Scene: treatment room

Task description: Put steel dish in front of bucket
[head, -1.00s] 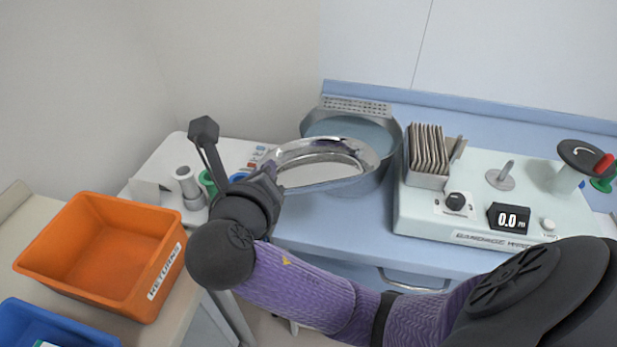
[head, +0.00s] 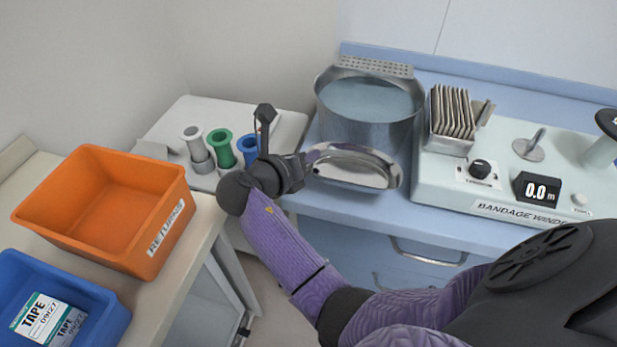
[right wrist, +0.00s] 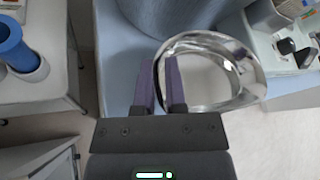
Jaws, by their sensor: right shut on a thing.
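The steel dish (head: 358,168) is a shiny shallow oval dish. My right gripper (head: 308,160) is shut on its left rim and holds it over the front part of the blue counter, near the bucket's base. In the right wrist view the dish (right wrist: 215,75) shows to the right of the purple fingers, with its rim between them. The bucket (head: 368,130) is a grey metal vessel with bluish contents, standing behind the dish. I cannot tell whether the dish touches the counter. My left gripper is out of view.
The bandage winder (head: 450,190) stands right of the bucket, with a card rack (head: 452,120) on it. Left are a spool stand (head: 204,178), an orange returns bin (head: 100,205) and a blue bin (head: 100,300) with tape. The blue counter's front edge (head: 400,225) is close to the dish.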

